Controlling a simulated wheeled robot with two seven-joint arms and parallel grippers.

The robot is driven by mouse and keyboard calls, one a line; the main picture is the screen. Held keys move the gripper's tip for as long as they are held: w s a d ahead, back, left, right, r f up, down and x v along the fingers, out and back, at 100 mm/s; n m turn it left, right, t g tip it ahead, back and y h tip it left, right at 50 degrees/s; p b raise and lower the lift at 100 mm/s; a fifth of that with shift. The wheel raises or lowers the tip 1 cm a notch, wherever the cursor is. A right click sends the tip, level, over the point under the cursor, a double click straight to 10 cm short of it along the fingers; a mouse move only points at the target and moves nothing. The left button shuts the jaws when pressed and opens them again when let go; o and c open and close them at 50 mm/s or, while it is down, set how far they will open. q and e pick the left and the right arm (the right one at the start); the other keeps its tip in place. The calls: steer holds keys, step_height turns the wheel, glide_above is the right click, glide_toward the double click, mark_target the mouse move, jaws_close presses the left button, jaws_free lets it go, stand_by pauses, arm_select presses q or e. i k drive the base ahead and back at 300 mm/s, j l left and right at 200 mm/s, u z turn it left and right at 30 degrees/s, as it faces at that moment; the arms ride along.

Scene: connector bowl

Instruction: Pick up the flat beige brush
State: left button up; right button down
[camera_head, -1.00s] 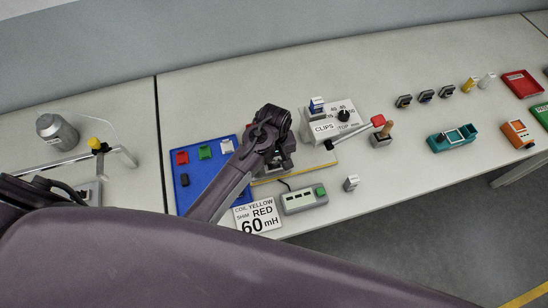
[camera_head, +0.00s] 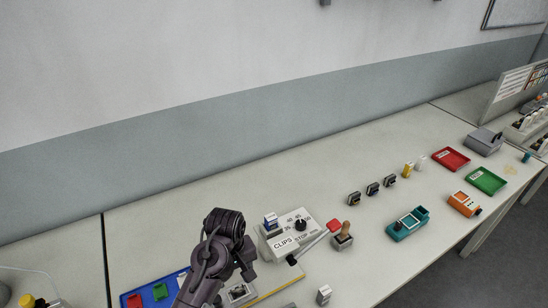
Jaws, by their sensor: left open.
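I cannot make out a thing that is clearly a flat beige brush. A small pale beige patch (camera_head: 510,170) lies on the table at the far right, too small to tell what it is. A tan-handled tool (camera_head: 344,230) stands upright in a dark block near the middle. My left gripper (camera_head: 242,270) is at the lower middle, left of the CLIPS box and far from the beige patch. Its fingers are mostly hidden by my dark wrist; it is open. My right gripper is out of view.
A teal holder (camera_head: 407,224), an orange device (camera_head: 464,203), a red tray (camera_head: 450,159) and a green tray (camera_head: 486,181) lie to the right. The table's back strip is clear.

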mark_target(344, 237)
steer(key=k+l, duration=0.2)
steer(key=k, duration=0.25)
steer(key=k+l, duration=0.2)
steer(key=k, duration=0.3)
